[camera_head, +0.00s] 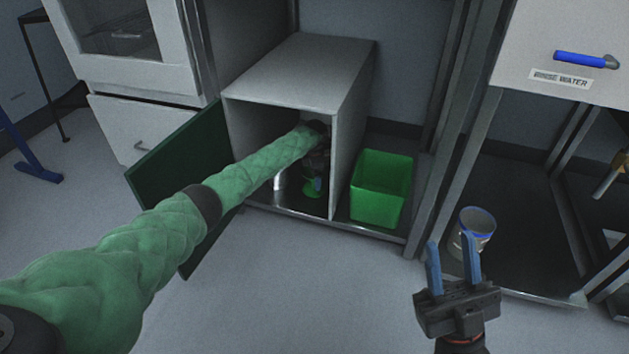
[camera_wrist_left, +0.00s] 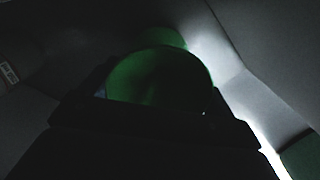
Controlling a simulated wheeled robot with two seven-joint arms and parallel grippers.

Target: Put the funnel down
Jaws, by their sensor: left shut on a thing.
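My left arm reaches into an open grey cabinet (camera_head: 300,75). My left gripper (camera_head: 315,170) is inside it, dark and partly hidden by the arm. It is shut on a green round thing, which I take to be the funnel (camera_head: 313,188), low near the cabinet floor. In the left wrist view the green funnel (camera_wrist_left: 160,75) fills the space between the dark fingers. I cannot tell whether it touches the floor. My right gripper (camera_head: 451,245) is open and empty, with blue fingers pointing up in the picture, over the room floor.
The cabinet's green door (camera_head: 180,140) stands open at the left. A white object (camera_head: 280,180) stands inside, left of my gripper. A green bin (camera_head: 380,188) is right of the cabinet. A clear container with a blue rim (camera_head: 477,225) stands behind my right gripper.

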